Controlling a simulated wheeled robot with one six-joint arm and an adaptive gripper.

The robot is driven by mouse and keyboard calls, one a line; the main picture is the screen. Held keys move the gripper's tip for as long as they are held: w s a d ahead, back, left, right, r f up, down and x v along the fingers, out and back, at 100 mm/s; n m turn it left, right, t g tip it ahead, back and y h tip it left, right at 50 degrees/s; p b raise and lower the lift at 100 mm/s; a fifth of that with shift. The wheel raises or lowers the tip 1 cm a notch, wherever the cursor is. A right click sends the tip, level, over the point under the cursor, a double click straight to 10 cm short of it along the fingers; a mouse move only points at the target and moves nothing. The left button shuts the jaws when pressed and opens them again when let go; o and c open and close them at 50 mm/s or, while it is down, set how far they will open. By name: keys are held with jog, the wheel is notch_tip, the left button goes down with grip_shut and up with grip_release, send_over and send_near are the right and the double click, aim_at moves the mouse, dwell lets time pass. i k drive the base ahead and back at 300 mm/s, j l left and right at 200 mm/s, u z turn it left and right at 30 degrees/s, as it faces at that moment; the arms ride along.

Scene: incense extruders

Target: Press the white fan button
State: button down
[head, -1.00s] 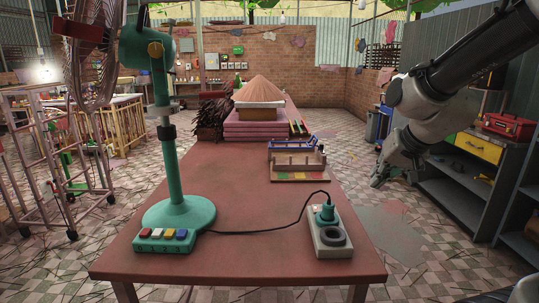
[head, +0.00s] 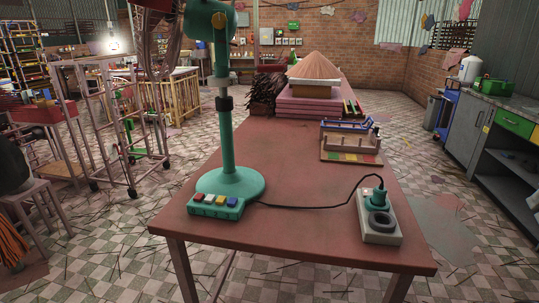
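A green standing fan (head: 228,130) stands on the near left part of the red-brown table (head: 300,222). Its head is cut off by the top edge of the head view. A green button panel (head: 216,212) juts out at the front of its round base. It carries a row of small coloured buttons, with the white button (head: 209,198) next to the red one (head: 198,196) at the left end. Nothing touches the buttons. My gripper is out of view.
A black cable runs from the fan to a plug in the white power strip (head: 379,222) at the table's right. A wooden rack (head: 350,156) and a pink stack (head: 308,105) stand farther back. A stool (head: 30,190) is at the left; the floor in front is mostly clear.

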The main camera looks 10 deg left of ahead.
aim_at(210, 198)
jog(key=u, duration=1.25)
